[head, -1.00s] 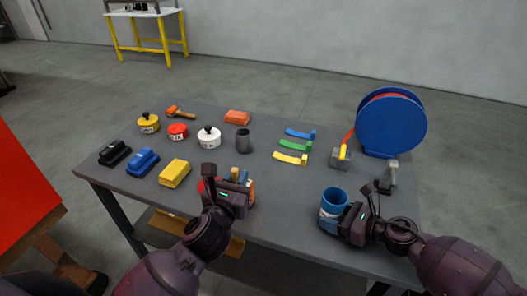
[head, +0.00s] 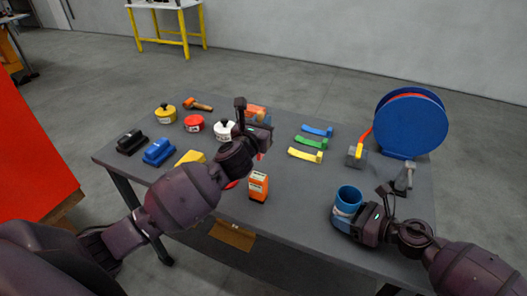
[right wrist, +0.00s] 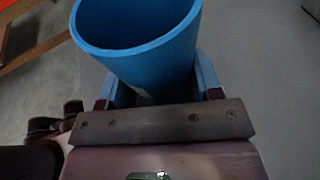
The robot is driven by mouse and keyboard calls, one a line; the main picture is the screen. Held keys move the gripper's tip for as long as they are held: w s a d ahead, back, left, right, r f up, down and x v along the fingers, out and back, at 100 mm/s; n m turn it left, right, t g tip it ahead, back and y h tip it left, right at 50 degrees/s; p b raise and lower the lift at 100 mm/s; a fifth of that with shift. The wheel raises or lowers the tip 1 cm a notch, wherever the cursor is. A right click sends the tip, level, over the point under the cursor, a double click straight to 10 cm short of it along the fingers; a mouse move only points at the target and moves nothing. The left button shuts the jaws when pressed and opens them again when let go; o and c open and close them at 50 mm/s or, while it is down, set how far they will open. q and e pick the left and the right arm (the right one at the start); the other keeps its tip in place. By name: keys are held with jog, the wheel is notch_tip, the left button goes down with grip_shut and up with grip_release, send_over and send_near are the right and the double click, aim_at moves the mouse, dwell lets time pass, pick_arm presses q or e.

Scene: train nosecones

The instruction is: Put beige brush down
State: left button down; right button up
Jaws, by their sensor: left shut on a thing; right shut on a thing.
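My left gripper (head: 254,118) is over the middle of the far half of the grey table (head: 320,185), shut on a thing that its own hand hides. I take this to be the beige brush, but I cannot make out its shape or whether it touches the table. A small red bit shows just below the hand. My right gripper (head: 356,221) is shut on a blue cup (head: 348,197) at the near right of the table. In the right wrist view the cup (right wrist: 165,60) sits between both fingers, with its open top showing.
An orange box (head: 258,187) stands near the front edge. White (head: 223,130), red (head: 194,123) and yellow (head: 165,113) pots, black (head: 131,142) and blue (head: 159,151) blocks are left. Coloured strips (head: 307,155) and a blue reel (head: 403,125) are right. The centre is fairly clear.

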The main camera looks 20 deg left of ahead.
pick_arm(q)
jog(key=w+a+r, duration=0.3)
jog(key=w, duration=0.4)
notch_tip(320, 180, down, 10)
jog(key=shift+a+r+h, duration=0.25)
jog(key=shift+a+h, duration=0.05)
jog(key=shift+f, duration=0.1)
jog(key=c, duration=1.1)
grip_release()
